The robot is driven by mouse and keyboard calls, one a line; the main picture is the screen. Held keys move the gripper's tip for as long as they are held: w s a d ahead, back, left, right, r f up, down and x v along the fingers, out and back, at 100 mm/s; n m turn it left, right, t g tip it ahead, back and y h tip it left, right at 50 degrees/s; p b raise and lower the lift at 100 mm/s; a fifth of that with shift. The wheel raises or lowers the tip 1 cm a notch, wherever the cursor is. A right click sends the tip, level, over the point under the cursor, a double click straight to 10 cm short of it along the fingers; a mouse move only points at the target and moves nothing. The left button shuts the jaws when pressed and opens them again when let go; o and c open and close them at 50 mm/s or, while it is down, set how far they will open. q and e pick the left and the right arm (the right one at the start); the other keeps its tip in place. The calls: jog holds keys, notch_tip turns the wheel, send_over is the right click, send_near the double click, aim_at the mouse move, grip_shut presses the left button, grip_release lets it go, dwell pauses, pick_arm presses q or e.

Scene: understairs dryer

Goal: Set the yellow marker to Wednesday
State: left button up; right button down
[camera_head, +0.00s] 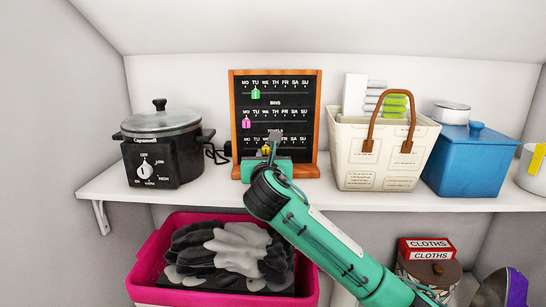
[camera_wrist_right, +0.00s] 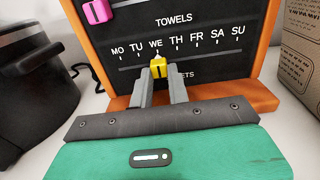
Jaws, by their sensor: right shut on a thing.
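A wood-framed black weekday board (camera_head: 233,100) stands on the shelf. The yellow marker (camera_head: 266,150) is on its lowest day row, below the word TOWELS. In the right wrist view the yellow marker (camera_wrist_right: 159,67) sits directly below WE, with its pointer at that day's tick. My right gripper (camera_head: 273,142) is at the marker. Its two fingers (camera_wrist_right: 163,88) are on either side of the marker's lower part, shut on it. A pink marker (camera_head: 246,123) is under MO on the middle row and a green marker (camera_head: 255,93) under TU on the top row. My left gripper is not in view.
A black slow cooker (camera_head: 161,150) stands left of the board; a cream basket (camera_head: 385,160) with a brown handle and a blue box (camera_head: 470,160) stand right. A pink tub (camera_head: 155,264) of dark and grey cloth is below the shelf (camera_head: 215,192).

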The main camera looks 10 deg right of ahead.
jog(key=shift+d, duration=0.1)
jog(key=c, duration=1.3)
grip_release()
jog(key=shift+s, duration=0.15)
jog(key=s+b, duration=0.2)
jog(key=s, duration=0.2)
jog(key=s+a+b, duration=0.1)
jog(key=s+b, duration=0.1)
jog(key=s, duration=0.3)
jog(key=s+b, duration=0.2)
jog(key=s, duration=0.2)
jog(key=shift+s+a+b, duration=0.2)
jog(key=shift+a+b, duration=0.1)
